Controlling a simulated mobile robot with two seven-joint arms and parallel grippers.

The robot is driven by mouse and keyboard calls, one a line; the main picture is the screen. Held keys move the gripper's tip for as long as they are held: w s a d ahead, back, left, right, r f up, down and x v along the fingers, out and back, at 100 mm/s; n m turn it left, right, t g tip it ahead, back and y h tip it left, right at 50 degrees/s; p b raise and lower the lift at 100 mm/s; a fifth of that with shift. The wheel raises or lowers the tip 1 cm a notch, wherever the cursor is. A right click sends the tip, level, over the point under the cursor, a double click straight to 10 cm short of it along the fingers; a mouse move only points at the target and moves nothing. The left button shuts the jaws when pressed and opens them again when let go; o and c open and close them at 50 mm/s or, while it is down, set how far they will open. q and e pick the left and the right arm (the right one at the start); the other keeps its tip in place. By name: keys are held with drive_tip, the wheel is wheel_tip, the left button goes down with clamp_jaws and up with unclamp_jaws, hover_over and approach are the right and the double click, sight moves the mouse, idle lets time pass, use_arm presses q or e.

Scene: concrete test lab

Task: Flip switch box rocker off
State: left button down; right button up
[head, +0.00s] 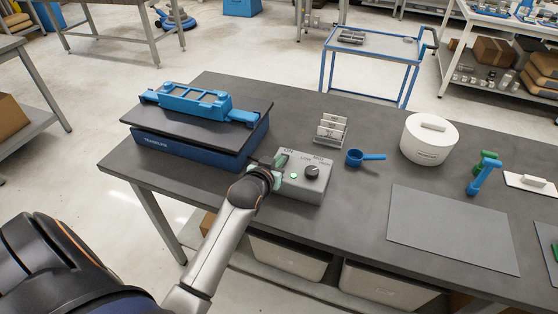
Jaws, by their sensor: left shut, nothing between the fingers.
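The grey switch box (304,190) sits on the dark workbench, near its front edge. Its top carries a black round knob (311,171), a small green light (293,176) and printing that includes "ON". A rocker, partly hidden by my gripper, seems to lie on the left part of the top. My left gripper (278,161) is shut and empty over the left part of the box, at or just above the rocker. I cannot tell whether it touches. My right gripper is not in view.
A blue case with a dark lid (157,153) stands left of the box, with a blue tool (196,101) on it. A grey mat (450,232) lies at front right.

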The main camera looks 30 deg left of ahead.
use_arm(q)
drive_tip(key=shift+f, duration=0.1)
drive_tip(key=f+t+b, duration=0.1)
drive_tip(key=t+b, duration=0.1)
drive_tip(key=b, duration=0.3)
drive_tip(key=shift+s+f+y, duration=0.15)
drive_tip(key=shift+f+y, duration=0.25)
drive_tip(key=shift+s+d+t+b, duration=0.1)
drive_tip(key=shift+s+t+b, duration=0.05)
drive_tip(key=shift+t+b, duration=0.2)
drive_tip(key=shift+r+p, duration=0.25)
drive_tip(key=shift+p, duration=0.2)
